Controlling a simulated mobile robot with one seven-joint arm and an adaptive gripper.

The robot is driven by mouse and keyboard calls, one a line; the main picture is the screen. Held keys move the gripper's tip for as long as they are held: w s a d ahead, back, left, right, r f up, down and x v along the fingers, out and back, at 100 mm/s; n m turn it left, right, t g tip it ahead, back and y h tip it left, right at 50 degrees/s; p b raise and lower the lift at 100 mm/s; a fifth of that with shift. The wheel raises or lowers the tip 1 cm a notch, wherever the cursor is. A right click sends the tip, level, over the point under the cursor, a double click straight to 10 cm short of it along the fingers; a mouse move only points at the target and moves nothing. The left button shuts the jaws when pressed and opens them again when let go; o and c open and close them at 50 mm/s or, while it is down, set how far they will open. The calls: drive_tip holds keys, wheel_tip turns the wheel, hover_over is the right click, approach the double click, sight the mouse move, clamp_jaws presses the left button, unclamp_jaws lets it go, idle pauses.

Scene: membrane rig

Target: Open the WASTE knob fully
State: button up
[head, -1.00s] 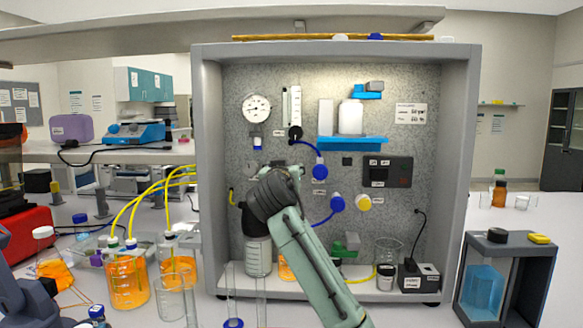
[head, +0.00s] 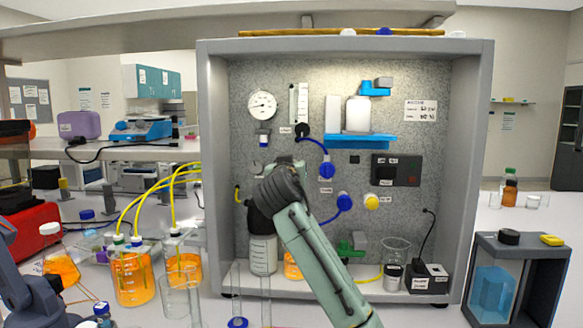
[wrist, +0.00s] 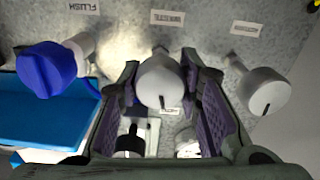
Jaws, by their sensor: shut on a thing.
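The pale grey knob (wrist: 160,82) between my fingers is in the middle of the wrist view. Its black mark points down in that picture. The small label above it is upside down and hard to read; I take this to be the WASTE knob. My gripper (wrist: 161,72) is shut on it, one purple-padded finger on each side. In the head view my dark wrist and green arm reach to the panel (head: 400,135) and hide the knob and most of the fingers.
In the wrist view a blue knob (wrist: 48,70) by the FLUSH label stands left, and another grey knob (wrist: 265,91) stands close on the right. In the head view a blue shelf (head: 357,141) is above right of my wrist. Glassware stands below.

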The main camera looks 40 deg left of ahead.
drive_tip(key=c, duration=0.4)
